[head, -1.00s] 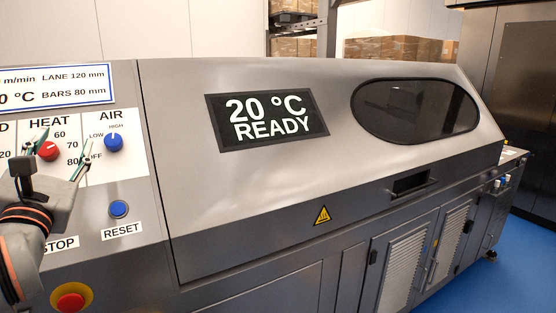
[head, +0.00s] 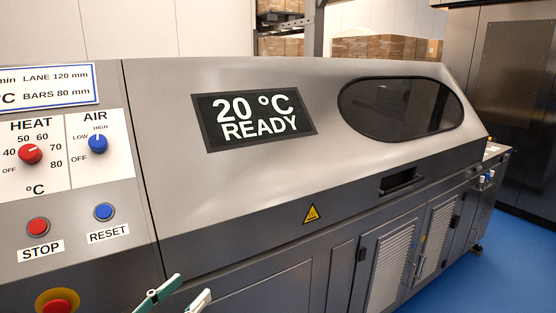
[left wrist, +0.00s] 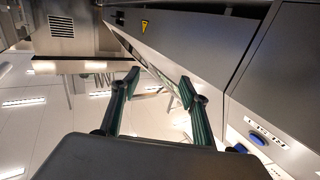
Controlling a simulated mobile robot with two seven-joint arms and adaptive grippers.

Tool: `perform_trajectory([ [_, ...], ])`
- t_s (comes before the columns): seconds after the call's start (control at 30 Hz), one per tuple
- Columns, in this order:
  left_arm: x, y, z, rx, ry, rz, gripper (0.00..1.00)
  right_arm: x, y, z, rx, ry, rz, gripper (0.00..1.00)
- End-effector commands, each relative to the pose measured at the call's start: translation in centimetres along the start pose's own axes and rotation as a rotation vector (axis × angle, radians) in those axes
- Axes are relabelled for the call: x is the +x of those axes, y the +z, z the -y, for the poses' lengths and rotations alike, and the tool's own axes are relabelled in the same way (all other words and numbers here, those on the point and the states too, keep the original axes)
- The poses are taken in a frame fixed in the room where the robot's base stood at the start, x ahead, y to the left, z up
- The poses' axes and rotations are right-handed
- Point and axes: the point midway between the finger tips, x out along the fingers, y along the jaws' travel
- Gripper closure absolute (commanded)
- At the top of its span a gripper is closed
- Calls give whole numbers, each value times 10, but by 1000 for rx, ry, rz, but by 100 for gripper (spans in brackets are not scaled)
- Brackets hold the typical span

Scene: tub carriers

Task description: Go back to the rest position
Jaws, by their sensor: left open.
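My left gripper (head: 190,288) shows only by its fingertips at the bottom edge of the head view, in front of the grey machine's lower front. It is open and empty, below and right of the RESET button (head: 104,211). In the left wrist view the two green-padded fingers (left wrist: 160,84) stand apart with nothing between them. The rest of the left arm is outside the head view. My right gripper is in neither view.
The grey machine (head: 230,190) fills most of the head view. Its panel has a red HEAT knob (head: 30,154), a blue AIR knob (head: 97,144) and a red STOP button (head: 38,226). The display (head: 254,115) reads 20 °C READY. Blue floor (head: 510,255) is clear at right.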

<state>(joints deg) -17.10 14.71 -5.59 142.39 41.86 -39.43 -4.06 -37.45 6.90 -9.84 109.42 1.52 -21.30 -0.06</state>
Motion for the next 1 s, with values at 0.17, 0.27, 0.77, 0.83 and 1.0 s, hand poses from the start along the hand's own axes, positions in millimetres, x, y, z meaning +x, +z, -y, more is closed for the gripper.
perform_trajectory([
  [0.17,-37,114,26,234,-132,396,55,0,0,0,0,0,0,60],
  [0.27,-67,157,44,336,-195,581,55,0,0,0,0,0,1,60],
  [0.77,-189,232,94,580,-375,1101,55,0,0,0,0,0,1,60],
  [0.83,-204,236,99,604,-395,1157,55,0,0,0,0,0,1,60],
  [1.0,-199,255,92,583,-378,1143,55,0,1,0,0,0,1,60],
])
